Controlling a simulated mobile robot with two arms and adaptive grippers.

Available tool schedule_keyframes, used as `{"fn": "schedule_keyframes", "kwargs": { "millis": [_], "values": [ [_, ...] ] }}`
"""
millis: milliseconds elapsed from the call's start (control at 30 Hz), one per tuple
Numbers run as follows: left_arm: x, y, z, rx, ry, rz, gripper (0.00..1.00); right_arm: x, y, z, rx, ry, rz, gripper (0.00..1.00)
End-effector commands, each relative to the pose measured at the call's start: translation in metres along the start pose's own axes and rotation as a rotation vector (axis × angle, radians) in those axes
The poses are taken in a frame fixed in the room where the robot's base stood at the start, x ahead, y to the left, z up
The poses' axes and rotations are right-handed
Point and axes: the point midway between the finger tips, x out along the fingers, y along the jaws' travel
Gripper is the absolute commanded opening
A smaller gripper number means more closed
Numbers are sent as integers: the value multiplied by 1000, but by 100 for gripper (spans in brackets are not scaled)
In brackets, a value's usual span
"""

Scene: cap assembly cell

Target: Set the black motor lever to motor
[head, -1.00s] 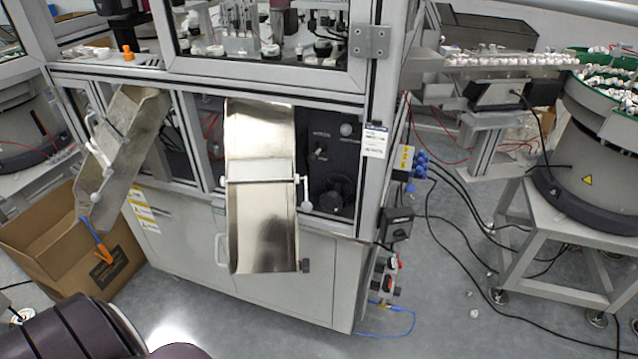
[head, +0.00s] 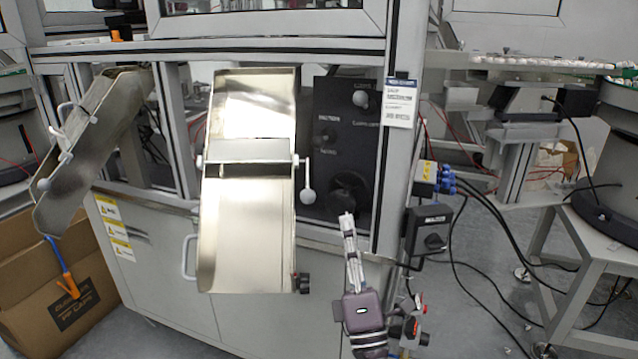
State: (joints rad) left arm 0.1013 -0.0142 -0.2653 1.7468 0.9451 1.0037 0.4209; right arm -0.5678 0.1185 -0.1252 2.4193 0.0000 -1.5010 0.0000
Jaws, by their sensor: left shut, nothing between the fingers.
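A dark control panel (head: 333,100) sits in the machine's front frame, right of the metal chute. It carries a small black switch (head: 328,134), a large round black knob (head: 349,186) low down and a light knob (head: 361,98) higher up. A black switch box (head: 430,228) with a rotary handle hangs outside the right corner post. The labels are too blurred to show which one is the motor lever. My left gripper (head: 346,217) is shut and empty, pointing up, with its tips at the lower edge of the large knob. I cannot tell whether they touch. My right gripper is out of view.
The metal chute (head: 246,225) juts out left of the panel, with a white-ball handle (head: 308,196) at its side. A second chute (head: 85,160) hangs over a cardboard box (head: 65,310). Blue fittings and cables hang right of the post.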

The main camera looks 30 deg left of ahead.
Motion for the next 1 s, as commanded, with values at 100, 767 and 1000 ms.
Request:
{"fn": "schedule_keyframes", "kwargs": {
  "millis": [100, 767, 1000],
  "values": [
    [1, 6, -12, -55, 52, 20, 0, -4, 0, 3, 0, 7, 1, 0],
    [114, 13, -21, -65, 63, 28, 0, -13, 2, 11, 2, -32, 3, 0],
    [139, 12, -22, -64, 62, 25, 0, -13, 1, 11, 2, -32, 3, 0]
  ]
}}
